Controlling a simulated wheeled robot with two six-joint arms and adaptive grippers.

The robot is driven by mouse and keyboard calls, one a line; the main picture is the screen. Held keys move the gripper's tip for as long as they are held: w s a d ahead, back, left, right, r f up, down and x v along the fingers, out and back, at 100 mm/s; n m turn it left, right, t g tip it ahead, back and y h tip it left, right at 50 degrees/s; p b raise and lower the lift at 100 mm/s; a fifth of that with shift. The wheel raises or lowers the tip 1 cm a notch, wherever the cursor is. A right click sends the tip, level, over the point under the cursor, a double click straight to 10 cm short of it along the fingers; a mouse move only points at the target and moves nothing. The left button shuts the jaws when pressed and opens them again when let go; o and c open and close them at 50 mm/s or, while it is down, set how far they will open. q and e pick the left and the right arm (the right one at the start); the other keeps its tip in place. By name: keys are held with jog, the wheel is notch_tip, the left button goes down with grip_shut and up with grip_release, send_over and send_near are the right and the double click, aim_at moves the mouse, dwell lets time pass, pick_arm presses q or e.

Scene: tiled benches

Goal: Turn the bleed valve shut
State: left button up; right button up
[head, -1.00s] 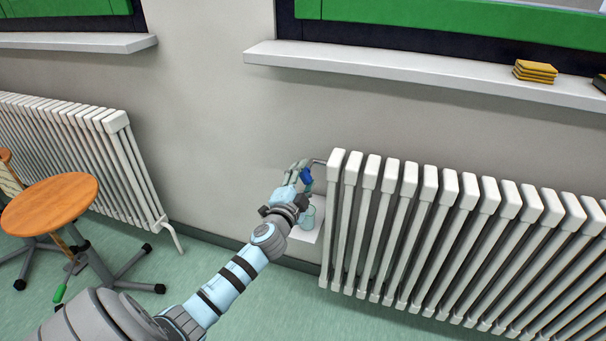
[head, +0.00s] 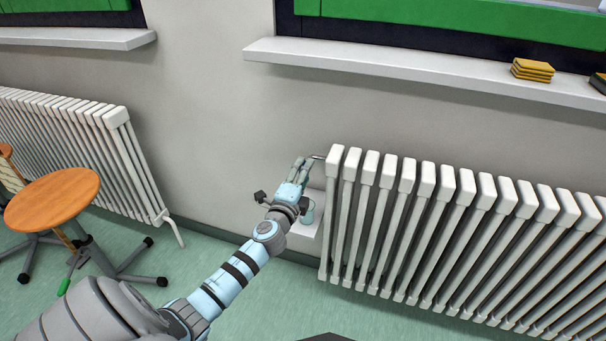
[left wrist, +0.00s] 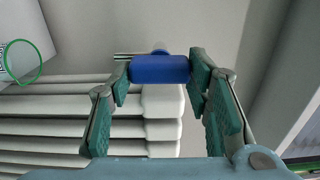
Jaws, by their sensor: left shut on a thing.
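The bleed valve's blue handle (left wrist: 160,69) lies crosswise between the fingers of my left gripper (left wrist: 162,78) in the left wrist view. The gripper is shut on it, with a green pad at each end of the handle. In the head view my left gripper (head: 297,170) is at the left end of the white radiator (head: 336,205), by the pipe stub (head: 318,157) near its top. There the gripper hides the handle. How far the valve is turned cannot be told. My right gripper is not in view.
A clear beaker (head: 308,212) stands below the valve on a white surface (head: 302,238); its green-looking rim (left wrist: 40,62) shows in the left wrist view. A window sill (head: 400,75) runs above. A stool (head: 52,198) and a second radiator (head: 125,160) are at the left.

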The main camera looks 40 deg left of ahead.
pick_arm(q)
jog(key=o, duration=1.1)
jog(key=shift+o, duration=0.3)
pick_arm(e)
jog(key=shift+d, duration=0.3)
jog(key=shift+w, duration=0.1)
pick_arm(q)
jog(key=v, duration=1.2)
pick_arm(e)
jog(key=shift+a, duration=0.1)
